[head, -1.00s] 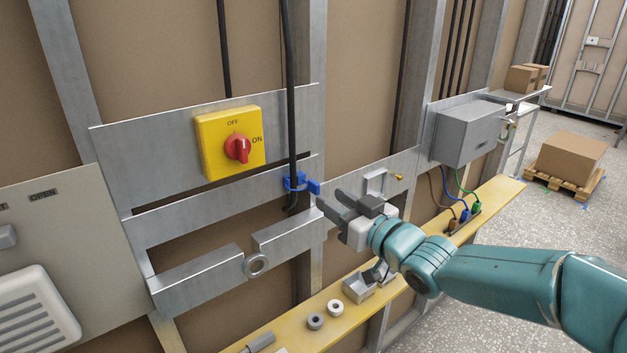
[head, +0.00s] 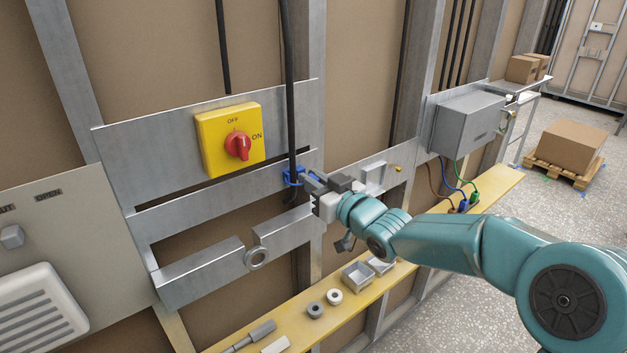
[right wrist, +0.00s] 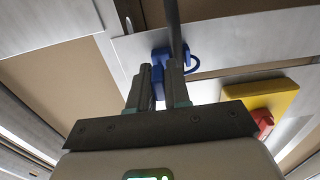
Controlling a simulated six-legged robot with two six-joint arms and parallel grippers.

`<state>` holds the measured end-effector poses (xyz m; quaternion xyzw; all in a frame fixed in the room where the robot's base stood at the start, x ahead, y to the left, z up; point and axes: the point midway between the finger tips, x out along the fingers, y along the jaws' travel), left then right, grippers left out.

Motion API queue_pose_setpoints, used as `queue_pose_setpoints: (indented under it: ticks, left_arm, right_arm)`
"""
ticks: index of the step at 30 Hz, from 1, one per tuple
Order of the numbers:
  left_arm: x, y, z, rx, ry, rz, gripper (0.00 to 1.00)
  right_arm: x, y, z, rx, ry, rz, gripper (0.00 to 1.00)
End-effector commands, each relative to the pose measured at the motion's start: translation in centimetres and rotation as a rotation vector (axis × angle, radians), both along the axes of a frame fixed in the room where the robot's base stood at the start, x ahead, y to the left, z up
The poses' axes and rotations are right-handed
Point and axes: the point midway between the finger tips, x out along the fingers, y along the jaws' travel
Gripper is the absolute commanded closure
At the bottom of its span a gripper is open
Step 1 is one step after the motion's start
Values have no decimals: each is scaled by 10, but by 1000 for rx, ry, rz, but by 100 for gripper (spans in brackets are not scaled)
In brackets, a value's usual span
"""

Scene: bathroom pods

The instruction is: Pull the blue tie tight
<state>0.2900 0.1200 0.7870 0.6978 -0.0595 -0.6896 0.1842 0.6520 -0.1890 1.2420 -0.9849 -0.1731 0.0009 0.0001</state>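The blue tie (head: 292,178) loops around the black cable (head: 291,120) on the metal rail, with its head and short tail toward the right. In the right wrist view the blue tie (right wrist: 160,60) stands ahead of the fingers and its loop bulges out to the right of the cable. My right gripper (head: 314,183) is at the tail. In the right wrist view its fingers (right wrist: 158,82) stand close on both sides of the blue tail and look shut on it. The fingers hide part of the tail. My left gripper is not in view.
A yellow switch box (head: 230,140) with a red knob is left of the tie. A grey box (head: 467,125) is on the wall at right. A yellow shelf (head: 400,275) below holds rings, small trays and coloured plugs.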

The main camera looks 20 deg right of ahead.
Motion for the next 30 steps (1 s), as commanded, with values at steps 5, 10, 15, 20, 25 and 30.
queue_pose_setpoints:
  ticks: [5, 10, 15, 20, 25, 30]
  left_arm:
    - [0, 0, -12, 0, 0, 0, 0]
    - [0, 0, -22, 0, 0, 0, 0]
    - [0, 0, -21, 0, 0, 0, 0]
    - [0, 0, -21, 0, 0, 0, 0]
    - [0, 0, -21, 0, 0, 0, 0]
    - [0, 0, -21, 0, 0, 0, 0]
  right_arm:
    - [-15, -7, -1, 0, -5, -1, 100]
    - [-38, -15, 0, 0, -5, -1, 100]
    - [-42, -16, 2, 1, -3, -1, 100]
    - [-42, -16, 1, 1, -2, -1, 100]
    - [-42, -16, 1, 1, -2, -1, 62]
    - [-42, -15, 1, 1, -2, 0, 62]
